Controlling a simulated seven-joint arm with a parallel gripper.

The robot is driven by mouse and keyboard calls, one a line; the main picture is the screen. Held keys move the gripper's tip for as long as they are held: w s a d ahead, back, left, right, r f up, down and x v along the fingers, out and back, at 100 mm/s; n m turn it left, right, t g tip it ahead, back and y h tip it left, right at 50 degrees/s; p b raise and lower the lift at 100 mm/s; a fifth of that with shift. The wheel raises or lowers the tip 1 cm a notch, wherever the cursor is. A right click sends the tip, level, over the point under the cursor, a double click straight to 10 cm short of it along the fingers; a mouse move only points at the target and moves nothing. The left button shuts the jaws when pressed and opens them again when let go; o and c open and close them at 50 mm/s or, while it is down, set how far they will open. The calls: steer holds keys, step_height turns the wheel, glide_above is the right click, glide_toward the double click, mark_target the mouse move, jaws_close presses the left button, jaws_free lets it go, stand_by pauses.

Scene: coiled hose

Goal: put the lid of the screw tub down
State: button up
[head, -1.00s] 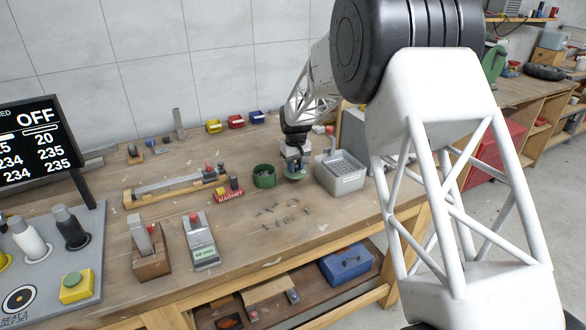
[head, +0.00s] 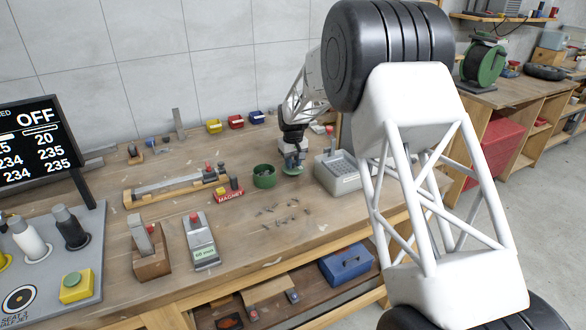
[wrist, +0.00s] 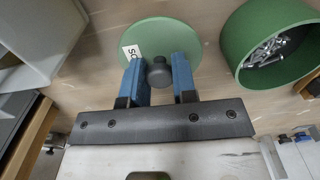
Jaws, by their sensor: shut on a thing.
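The screw tub (head: 264,177) is a green round open tub on the bench. In the wrist view the tub (wrist: 232,50) is at the upper right with loose screws inside. Its lid (wrist: 190,38) is a flat green disc with a dark grey knob and a white label, partly cut off by lettering hidden behind a finger. My gripper (wrist: 159,70) has its blue fingers either side of the knob and is shut on it. In the head view the lid (head: 292,171) is just right of the tub, below my gripper (head: 293,160), at or close above the bench; any gap is unclear.
Loose screws (head: 283,210) lie on the bench in front. A red magnet block (head: 230,195) is left of the tub. Bare bench lies farther forward.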

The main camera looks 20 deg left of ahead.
steer(key=shift+f, duration=1.3)
steer(key=shift+f, duration=0.1)
steer(key=o, duration=0.9)
step_height(320, 180, up, 12)
steer(key=shift+r, duration=0.1)
steer(key=shift+d, duration=0.1)
stand_by(0.3)
